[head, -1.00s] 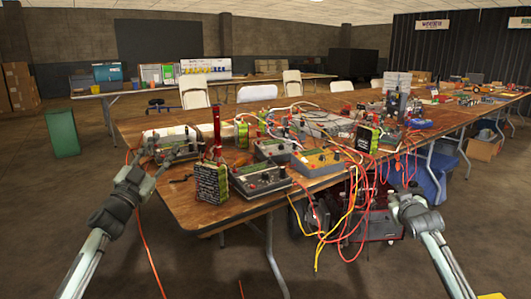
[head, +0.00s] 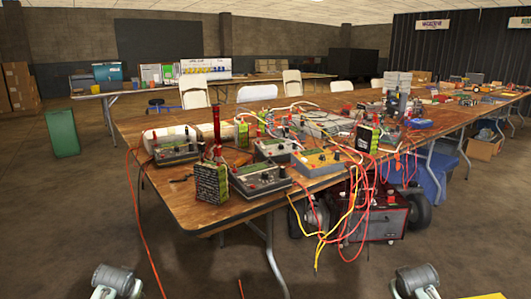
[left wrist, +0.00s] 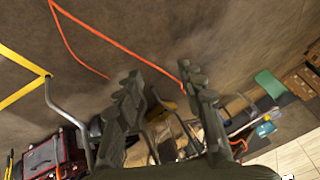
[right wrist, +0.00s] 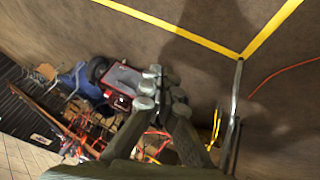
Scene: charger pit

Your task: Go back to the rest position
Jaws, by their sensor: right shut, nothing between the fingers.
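My left gripper (left wrist: 161,76) shows in the left wrist view with its two fingers spread apart and nothing between them. My right gripper (right wrist: 161,82) shows in the right wrist view with its fingers together and nothing held. Both grippers are apart from the table and everything on it. In the head view only parts of my two arms show at the bottom edge, low in front of the table; the grippers themselves are out of that picture.
A long wooden table (head: 190,210) carries grey chargers (head: 262,178), green-black batteries (head: 212,182) and loose cables. Red and yellow cables hang over its front edge. A red wheeled machine (head: 385,220) stands under it. The floor in front is mostly clear.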

